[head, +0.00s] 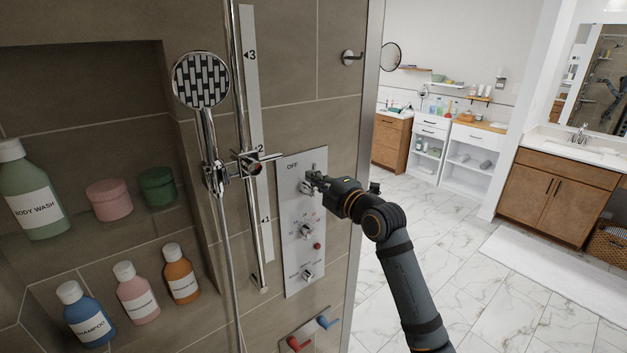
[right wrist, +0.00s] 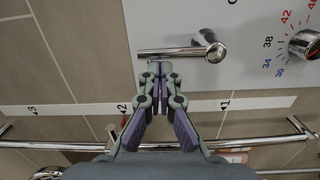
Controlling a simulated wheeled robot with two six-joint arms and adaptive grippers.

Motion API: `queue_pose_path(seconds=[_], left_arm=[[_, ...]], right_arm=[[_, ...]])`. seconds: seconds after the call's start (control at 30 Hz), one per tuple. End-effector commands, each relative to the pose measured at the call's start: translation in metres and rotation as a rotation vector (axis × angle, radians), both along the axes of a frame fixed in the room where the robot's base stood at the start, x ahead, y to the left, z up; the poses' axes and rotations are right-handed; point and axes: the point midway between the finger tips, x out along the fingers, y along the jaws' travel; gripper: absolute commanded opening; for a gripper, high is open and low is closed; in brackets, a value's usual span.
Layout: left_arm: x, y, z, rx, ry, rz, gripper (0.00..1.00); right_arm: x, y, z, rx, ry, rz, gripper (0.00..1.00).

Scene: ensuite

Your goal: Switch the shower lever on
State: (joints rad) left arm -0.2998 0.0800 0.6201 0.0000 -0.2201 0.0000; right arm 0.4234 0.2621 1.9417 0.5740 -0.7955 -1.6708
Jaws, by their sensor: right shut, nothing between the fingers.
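The shower lever (right wrist: 172,53) is a chrome bar on a round pivot at the top of the white control panel (head: 289,250), near the word OFF. In the head view the lever (head: 314,168) points up, and its lower part is partly hidden by my right gripper (head: 314,181). My right gripper is shut and empty. In the right wrist view its fingertips (right wrist: 159,68) are right beside the lever bar, toward its free end; I cannot tell whether they touch. My left gripper is not in view.
Below the lever sit a temperature dial (head: 304,231) and a lower knob (head: 307,274). A chrome rail with a hand shower (head: 201,80) and hose stands left of the panel. A niche holds several bottles and jars. Open marble floor (head: 465,270) lies to the right.

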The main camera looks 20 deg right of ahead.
Motion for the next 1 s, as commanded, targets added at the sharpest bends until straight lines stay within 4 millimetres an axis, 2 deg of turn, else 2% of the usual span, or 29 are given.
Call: queue_pose_path(seconds=[0.43,1.0], left_arm=[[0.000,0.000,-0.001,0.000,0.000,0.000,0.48],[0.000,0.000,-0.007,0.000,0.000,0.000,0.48]], right_arm=[[0.004,-0.010,0.002,0.146,0.054,-0.002,0.00],[0.015,-0.042,-0.004,0.645,0.234,-0.002,0.00]])
